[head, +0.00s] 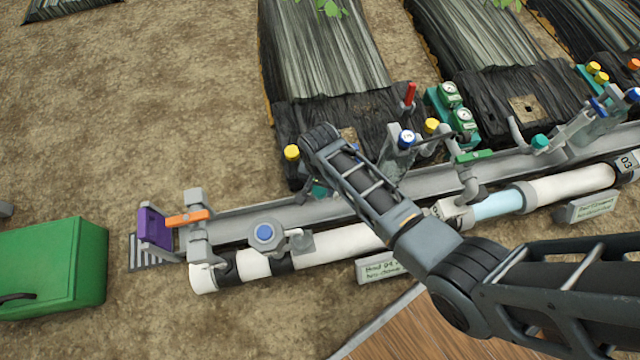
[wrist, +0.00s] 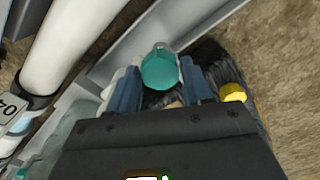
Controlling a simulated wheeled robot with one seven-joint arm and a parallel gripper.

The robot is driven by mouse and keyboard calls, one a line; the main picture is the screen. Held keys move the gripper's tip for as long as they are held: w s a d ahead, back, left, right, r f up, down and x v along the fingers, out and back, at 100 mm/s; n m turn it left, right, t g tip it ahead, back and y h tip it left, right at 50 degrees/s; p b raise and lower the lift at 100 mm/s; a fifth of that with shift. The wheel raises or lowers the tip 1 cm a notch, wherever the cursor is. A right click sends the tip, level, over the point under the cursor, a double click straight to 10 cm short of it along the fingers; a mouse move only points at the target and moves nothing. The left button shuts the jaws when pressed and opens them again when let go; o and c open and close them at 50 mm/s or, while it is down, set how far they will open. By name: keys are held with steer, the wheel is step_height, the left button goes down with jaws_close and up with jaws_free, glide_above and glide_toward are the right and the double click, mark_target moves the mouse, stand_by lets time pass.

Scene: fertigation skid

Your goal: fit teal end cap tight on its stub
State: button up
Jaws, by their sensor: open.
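A teal end cap (wrist: 160,70) shows in the wrist view between the two blue fingers of my gripper (wrist: 160,88). The gripper is open, with a finger on each side of the cap. I cannot tell whether either finger touches it. A bit of grey, perhaps its stub (wrist: 158,47), shows just behind the cap; how tightly the cap sits is not visible. In the head view my arm covers most of this spot, and only a small teal patch (head: 319,188) shows beneath it. Another teal cap (head: 540,141) is farther right.
A white pipe (head: 340,244) runs along the grey channel (head: 255,221). A yellow cap (wrist: 232,92) is close to the right finger. A blue-topped fitting (head: 406,139) and a red handle (head: 409,94) stand near my arm. A green box (head: 60,265) is at left, with bare soil around.

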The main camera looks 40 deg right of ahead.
steer(key=shift+f, duration=0.4)
stand_by(0.3)
steer(key=c, duration=0.4)
steer(key=m+p, duration=0.1)
steer(key=m, duration=0.2)
steer(key=shift+f, duration=0.15)
